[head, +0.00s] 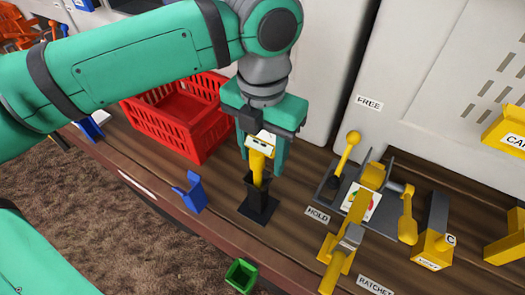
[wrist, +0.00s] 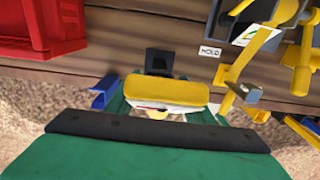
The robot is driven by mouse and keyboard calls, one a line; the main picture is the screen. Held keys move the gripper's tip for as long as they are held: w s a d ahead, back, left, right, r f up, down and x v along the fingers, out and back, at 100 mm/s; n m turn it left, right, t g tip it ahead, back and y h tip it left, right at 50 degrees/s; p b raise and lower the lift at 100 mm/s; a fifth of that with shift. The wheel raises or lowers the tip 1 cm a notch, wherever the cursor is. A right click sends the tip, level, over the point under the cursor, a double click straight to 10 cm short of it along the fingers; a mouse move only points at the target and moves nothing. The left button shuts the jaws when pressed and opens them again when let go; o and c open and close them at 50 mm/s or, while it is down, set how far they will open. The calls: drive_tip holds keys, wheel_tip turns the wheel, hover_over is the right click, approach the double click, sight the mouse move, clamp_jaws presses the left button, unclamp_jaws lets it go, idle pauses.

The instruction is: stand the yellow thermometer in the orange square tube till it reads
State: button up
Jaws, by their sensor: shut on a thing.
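The yellow thermometer (head: 258,164) is upright below my gripper (head: 263,150), with its pale face at the top. My gripper is shut on its head, which also shows as a wide yellow block in the wrist view (wrist: 167,90). The lower stem goes down into, or just behind the rim of, a black square holder (head: 259,203) on the wooden bench; its lower end is hidden. The black holder's back also shows in the wrist view (wrist: 159,61). I cannot make out an orange square tube; orange items (head: 17,33) at the far left edge are unclear.
A red crate (head: 165,130) stands left of the holder, and a blue bracket (head: 190,192) near the bench edge. A green square cup (head: 241,275) is at the front. A yellow lever device (head: 350,240) with HOLD and RATCHET labels stands right. Pale cabinets (head: 440,90) stand behind.

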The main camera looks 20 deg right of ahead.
drive_tip(key=o, duration=1.6)
wheel_tip(320, 180, up, 11)
drive_tip(key=shift+f, duration=0.15)
